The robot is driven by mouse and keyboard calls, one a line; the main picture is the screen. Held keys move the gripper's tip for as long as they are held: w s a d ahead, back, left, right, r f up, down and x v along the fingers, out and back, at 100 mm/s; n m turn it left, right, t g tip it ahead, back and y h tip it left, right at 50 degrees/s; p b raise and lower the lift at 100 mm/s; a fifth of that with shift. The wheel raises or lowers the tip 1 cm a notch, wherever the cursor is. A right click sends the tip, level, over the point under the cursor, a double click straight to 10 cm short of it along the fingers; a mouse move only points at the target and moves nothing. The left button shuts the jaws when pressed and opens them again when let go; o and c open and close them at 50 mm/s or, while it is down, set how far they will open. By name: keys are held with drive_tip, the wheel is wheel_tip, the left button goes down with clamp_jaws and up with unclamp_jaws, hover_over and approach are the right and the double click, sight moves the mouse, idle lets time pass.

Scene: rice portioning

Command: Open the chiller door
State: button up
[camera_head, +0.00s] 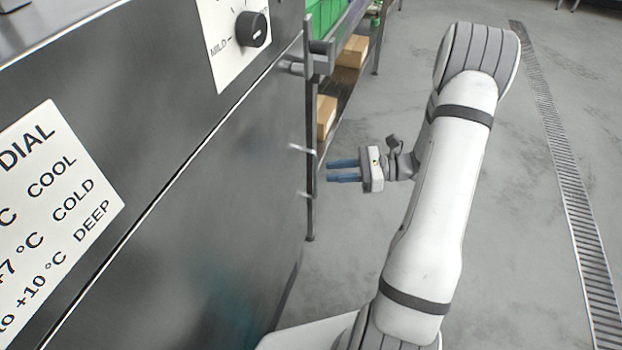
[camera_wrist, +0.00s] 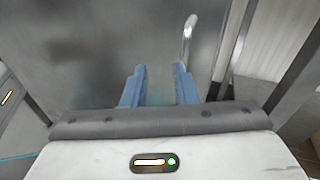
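The chiller (camera_head: 150,120) is a large dark metal cabinet filling the left of the head view, and its door (camera_head: 210,210) below the bright seam looks shut. A slim pale handle (camera_head: 301,149) shows at the door's right side. In the wrist view the handle (camera_wrist: 188,35) is a curved metal bar ahead, near the right fingertip; whether they touch I cannot tell. My gripper (camera_head: 328,171) points left at the door, apart from its face. Its two blue fingers, also in the wrist view (camera_wrist: 160,70), are open, with nothing seen between them.
A dial knob (camera_head: 251,29) and a label panel (camera_head: 60,205) are on the cabinet's upper front. A shelf rack with cardboard boxes (camera_head: 353,50) and green crates (camera_head: 322,15) stands behind the cabinet. The grey floor to the right is clear, with a drain grate (camera_head: 565,160).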

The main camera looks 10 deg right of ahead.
wheel_tip(320, 180, down, 4)
drive_tip(key=w+d+r+m+t, duration=0.1)
drive_tip(key=w+d+m+t, duration=0.1)
drive_tip(key=d+t, duration=0.1)
drive_tip(key=b+x, duration=0.1)
drive_tip(key=x, duration=0.7)
drive_tip(key=shift+s, duration=0.3)
drive_tip(key=shift+f, duration=0.15)
clamp_jaws()
